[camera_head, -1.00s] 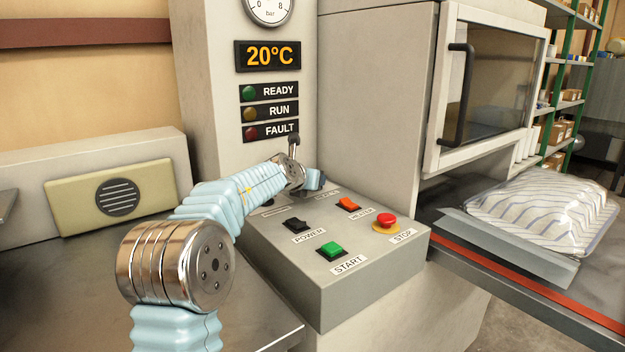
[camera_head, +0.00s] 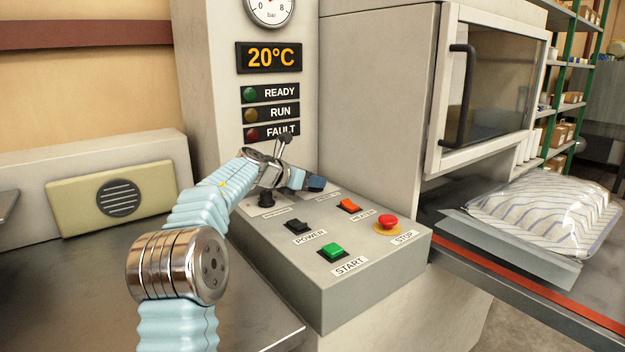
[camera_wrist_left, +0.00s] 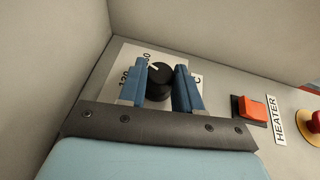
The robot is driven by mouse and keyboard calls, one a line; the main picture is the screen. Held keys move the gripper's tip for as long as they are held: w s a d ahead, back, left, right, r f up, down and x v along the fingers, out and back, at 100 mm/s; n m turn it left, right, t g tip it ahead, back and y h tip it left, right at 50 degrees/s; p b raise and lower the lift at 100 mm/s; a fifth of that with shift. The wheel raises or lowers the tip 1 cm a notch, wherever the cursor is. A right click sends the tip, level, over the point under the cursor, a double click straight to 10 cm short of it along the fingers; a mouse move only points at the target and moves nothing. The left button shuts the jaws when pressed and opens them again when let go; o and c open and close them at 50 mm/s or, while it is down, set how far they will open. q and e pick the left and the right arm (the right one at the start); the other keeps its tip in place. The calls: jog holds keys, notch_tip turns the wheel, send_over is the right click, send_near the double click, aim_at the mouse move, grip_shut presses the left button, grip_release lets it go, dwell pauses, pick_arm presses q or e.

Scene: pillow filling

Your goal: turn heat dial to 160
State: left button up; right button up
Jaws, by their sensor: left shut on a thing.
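The heat dial (camera_wrist_left: 159,83) is a round black knob with a white pointer mark, seen in the left wrist view. Its pointer aims up and slightly left, near a partly hidden number ending in 60. The number 120 is partly visible at its left. My left gripper (camera_wrist_left: 161,80) has its two blue fingers on either side of the dial, shut on it. In the head view my left gripper (camera_head: 314,183) is at the back of the grey control box (camera_head: 310,262), and the dial is hidden there. My right gripper is not in view.
The temperature display (camera_head: 269,57) reads 20°C. An orange heater switch (camera_head: 349,205), a red stop button (camera_head: 387,222), a green start button (camera_head: 332,250) and a black power switch (camera_head: 297,226) sit on the box. A striped pillow (camera_head: 545,213) lies on the right.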

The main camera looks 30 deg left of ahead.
pick_arm(q)
jog(key=shift+f, duration=0.15)
jog(key=o, duration=1)
jog(key=shift+o, duration=0.2)
jog(key=shift+s, duration=0.1)
jog(key=b+v, duration=0.1)
jog(key=v, duration=1.2)
jog(key=shift+s+a+r, duration=0.1)
jog(key=shift+s+r, duration=0.15)
jog(key=shift+r, duration=0.05)
